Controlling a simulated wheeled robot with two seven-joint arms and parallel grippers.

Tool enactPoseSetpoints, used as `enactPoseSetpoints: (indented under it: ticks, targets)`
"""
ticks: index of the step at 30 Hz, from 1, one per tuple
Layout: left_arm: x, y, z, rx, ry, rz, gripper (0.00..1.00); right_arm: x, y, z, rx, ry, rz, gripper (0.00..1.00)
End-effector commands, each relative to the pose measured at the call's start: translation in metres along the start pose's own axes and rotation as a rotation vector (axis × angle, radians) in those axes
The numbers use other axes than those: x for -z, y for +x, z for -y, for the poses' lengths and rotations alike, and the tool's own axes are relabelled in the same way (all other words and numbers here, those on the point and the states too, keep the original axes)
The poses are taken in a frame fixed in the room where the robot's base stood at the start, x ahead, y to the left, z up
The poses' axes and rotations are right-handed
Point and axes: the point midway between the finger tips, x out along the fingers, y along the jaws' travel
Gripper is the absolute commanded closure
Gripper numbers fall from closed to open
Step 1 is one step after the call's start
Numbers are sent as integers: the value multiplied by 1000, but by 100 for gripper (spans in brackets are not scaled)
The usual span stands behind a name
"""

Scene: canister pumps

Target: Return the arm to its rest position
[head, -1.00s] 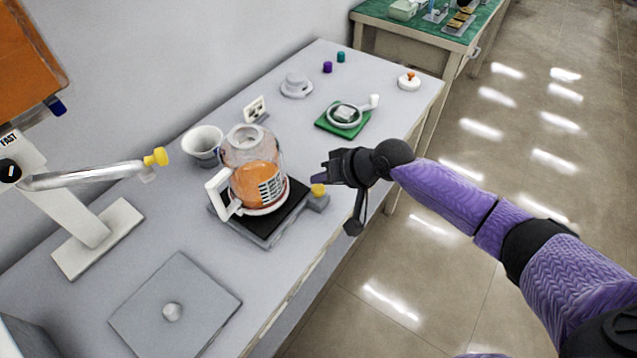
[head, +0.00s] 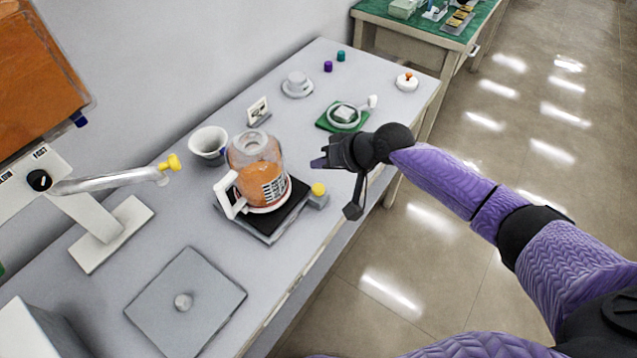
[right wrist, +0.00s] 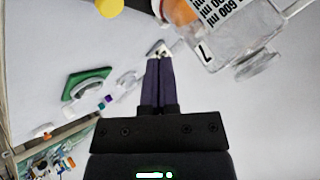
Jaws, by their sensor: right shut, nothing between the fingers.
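My right gripper (head: 320,162) is shut and empty, held in the air by the table's right edge, to the right of the glass canister. In the right wrist view its two dark fingers (right wrist: 158,80) are together with nothing between them. The right arm (head: 450,183) is purple with black joints and reaches in from the right. The glass canister (head: 258,172) holds orange liquid and has a white handle; it stands on a black-topped scale-like base (head: 270,230) with a yellow knob (head: 318,189). My left gripper is not in view.
A white cup (head: 208,144), a green pad (head: 330,121) with a white ring, and a metal spout with a yellow tip (head: 170,163) stand on the grey table. A flat grey plate (head: 215,300) lies in front. Tiled floor (head: 400,265) is open at the right.

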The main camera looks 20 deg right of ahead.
Motion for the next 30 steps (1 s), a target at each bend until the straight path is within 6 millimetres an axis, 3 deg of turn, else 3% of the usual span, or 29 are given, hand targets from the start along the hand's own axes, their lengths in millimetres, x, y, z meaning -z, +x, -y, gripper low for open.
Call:
enactPoseSetpoints:
  ticks: [14,16,17,20,21,24,30]
  targets:
    - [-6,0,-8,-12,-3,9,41,0,0,0,0,-1,1,100]
    - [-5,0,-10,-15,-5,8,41,-9,3,4,5,-17,17,100]
    - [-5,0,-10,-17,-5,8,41,-19,5,8,10,-35,35,100]
    - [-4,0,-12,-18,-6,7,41,-72,12,33,29,-143,121,100]
    - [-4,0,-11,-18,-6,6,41,-96,11,43,29,-193,152,100]
    - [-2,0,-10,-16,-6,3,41,-137,-1,56,-3,-279,193,100]
    - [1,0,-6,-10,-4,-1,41,-185,-38,52,-145,-332,237,100]
